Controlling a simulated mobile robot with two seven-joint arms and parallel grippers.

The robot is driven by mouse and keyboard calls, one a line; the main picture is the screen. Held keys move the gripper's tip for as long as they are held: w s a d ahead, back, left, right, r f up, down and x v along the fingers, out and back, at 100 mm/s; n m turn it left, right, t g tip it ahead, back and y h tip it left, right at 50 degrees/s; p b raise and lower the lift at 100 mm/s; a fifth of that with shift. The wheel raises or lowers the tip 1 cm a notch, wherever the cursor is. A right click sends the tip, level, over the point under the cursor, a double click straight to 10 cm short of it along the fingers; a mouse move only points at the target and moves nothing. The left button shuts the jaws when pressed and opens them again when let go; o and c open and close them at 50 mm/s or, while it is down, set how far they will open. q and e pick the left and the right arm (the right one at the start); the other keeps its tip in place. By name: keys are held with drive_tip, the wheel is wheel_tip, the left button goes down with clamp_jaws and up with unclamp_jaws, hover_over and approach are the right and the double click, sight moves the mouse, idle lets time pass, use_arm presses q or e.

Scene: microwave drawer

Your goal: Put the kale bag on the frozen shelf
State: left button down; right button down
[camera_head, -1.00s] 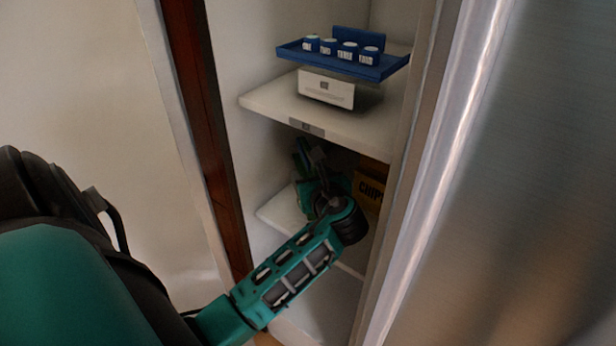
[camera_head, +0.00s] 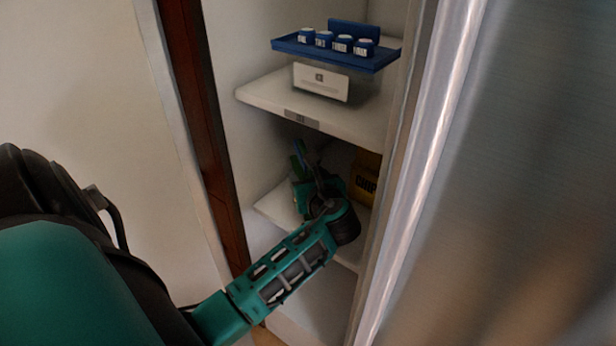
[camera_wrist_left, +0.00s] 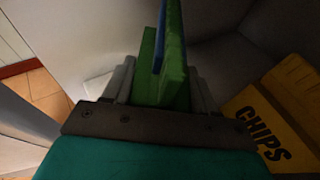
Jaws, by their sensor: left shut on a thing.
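A green bag with a blue part (camera_wrist_left: 173,60), which I take as the kale bag, is between the fingers of my left gripper (camera_wrist_left: 160,85) in the left wrist view. The gripper is shut on it. In the head view the bag shows only as a small dark green shape (camera_head: 298,158), mostly hidden by my wrist. My left gripper (camera_head: 305,160) reaches inside the cabinet, above the lower white shelf (camera_head: 272,205). I cannot tell whether the bag touches that shelf. No readable label marks a frozen shelf. My right gripper does not show.
A yellow chips box (camera_head: 364,180) stands right of the gripper on the lower shelf; it also shows in the left wrist view (camera_wrist_left: 270,125). A metal door (camera_head: 500,180) bounds the right.

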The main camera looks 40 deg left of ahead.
use_arm(q)
drive_tip(key=shift+f, duration=0.15)
drive_tip(key=shift+c, duration=2.4)
unclamp_jaws()
drive_tip(key=shift+o, duration=1.2)
drive_tip(key=shift+f, duration=0.15)
